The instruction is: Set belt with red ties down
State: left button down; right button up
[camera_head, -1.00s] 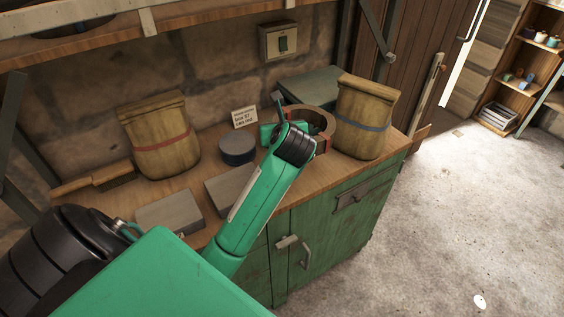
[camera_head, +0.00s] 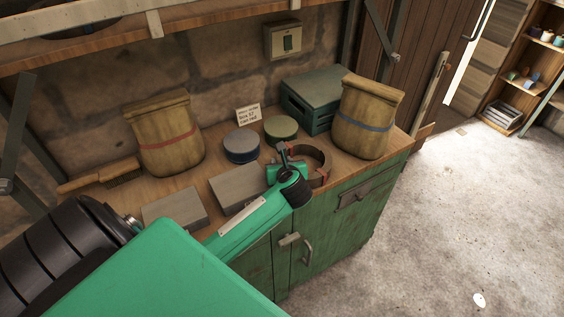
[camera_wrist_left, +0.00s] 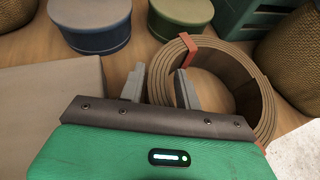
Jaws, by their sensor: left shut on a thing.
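The belt with red ties (camera_head: 322,158) is a brown coiled ring near the front edge of the bench. In the left wrist view the belt (camera_wrist_left: 212,62) stands as an upright ring with layered edges and red ties. My left gripper (camera_head: 284,155) is at the ring's left side. In the left wrist view its fingers (camera_wrist_left: 160,86) lie on either side of the coil's wall, shut on it. The belt's underside is hidden, so I cannot tell whether it touches the bench top. My right gripper is not in view.
A blue-banded tin (camera_head: 241,147) and a green tin (camera_head: 281,129) stand behind the belt. A green crate (camera_head: 313,98) and a sack with a blue band (camera_head: 365,118) stand to the right. Flat grey blocks (camera_head: 238,186) lie left. Another sack (camera_head: 165,135) stands farther left.

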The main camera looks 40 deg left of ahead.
pick_arm(q)
jog(key=c, duration=1)
grip_release()
jog(key=shift+f, duration=0.1)
jog(key=shift+o, duration=0.2)
jog(key=shift+d, duration=0.1)
jog(key=b+v, duration=0.2)
jog(key=v, duration=1)
